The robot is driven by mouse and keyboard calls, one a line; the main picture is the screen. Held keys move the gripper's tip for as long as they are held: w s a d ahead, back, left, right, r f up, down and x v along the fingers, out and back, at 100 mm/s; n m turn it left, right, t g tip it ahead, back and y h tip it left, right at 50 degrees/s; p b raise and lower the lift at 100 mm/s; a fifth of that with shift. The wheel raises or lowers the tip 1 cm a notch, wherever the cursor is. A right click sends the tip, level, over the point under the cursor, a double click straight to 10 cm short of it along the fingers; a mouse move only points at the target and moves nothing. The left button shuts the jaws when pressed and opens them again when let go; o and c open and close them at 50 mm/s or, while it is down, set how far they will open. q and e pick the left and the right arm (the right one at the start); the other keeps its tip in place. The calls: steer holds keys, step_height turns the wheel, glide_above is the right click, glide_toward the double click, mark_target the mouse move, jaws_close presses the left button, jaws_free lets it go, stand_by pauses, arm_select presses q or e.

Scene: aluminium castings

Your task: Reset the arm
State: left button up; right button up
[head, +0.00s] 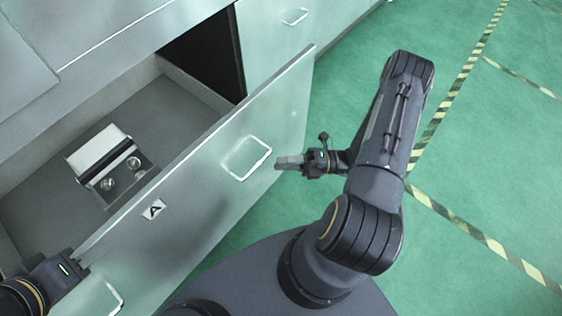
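My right arm rises from my base in the middle and bends over to the right of the open drawer. Its gripper (288,162) points left, just to the right of the drawer's handle (246,158). It holds nothing that I can see. Its grey fingers look close together, but their gap cannot be made out. My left gripper (76,268) shows only in part at the lower left, by the near end of the drawer front. Its fingertips are mostly hidden, and I cannot tell whether it touches the drawer.
The open drawer (190,190), labelled A, holds a metal casting part (100,150) with two round silvery pieces beside it. Another handle (296,16) is on the closed front behind. Green floor with striped tape (470,230) lies clear at the right.

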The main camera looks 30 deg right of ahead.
stand_by(0.3)
steer(key=s+a+r+m+g+h, duration=0.1)
steer(key=s+r+m+h, duration=0.35)
steer(key=r+m, duration=0.5)
steer(key=s+a+r+m+g+h, duration=0.1)
steer(key=s+r+m+h, duration=0.35)
steer(key=m, duration=0.85)
steer(key=s+a+r+m+g+h, duration=0.15)
steer(key=r+m+h, duration=0.35)
steer(key=r+m, duration=0.6)
step_height(320, 180, up, 21)
steer(key=p, duration=2.1)
steer(key=shift+d+m+t+p, duration=0.3)
steer(key=shift+d+m+t, duration=0.05)
steer(key=shift+t, duration=0.1)
steer(key=shift+f, duration=0.15)
